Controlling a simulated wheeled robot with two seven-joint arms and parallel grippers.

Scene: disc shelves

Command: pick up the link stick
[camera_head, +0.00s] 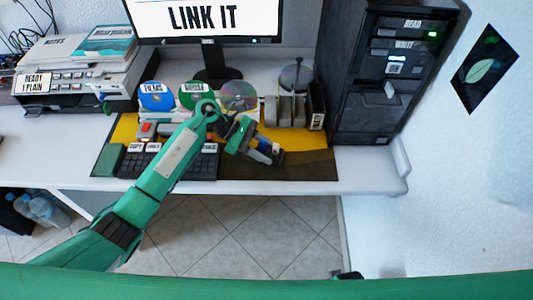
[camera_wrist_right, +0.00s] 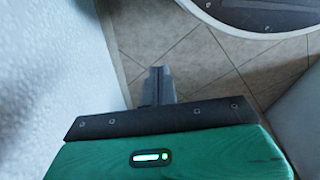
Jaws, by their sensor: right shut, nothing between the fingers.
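I cannot clearly pick out the link stick in either view. My left gripper (camera_head: 272,155) is over the front right part of the desk mat (camera_head: 310,168), at the end of the green arm. Its fingers are small and dark there, and I cannot tell whether they are open or hold anything. A small red and grey item (camera_head: 147,129) lies on the mat behind the keyboard; I cannot tell what it is. My right gripper (camera_wrist_right: 158,84) is shut and empty in the right wrist view, with tiled floor beyond it.
A black keyboard (camera_head: 204,165) lies partly behind my left arm. Discs stand behind it, with a blue one (camera_head: 157,95) at the left. The monitor (camera_head: 212,18) reads LINK IT. A black tower (camera_head: 372,105) stands right, a printer (camera_head: 66,88) left. The desk's front right (camera_head: 365,178) is clear.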

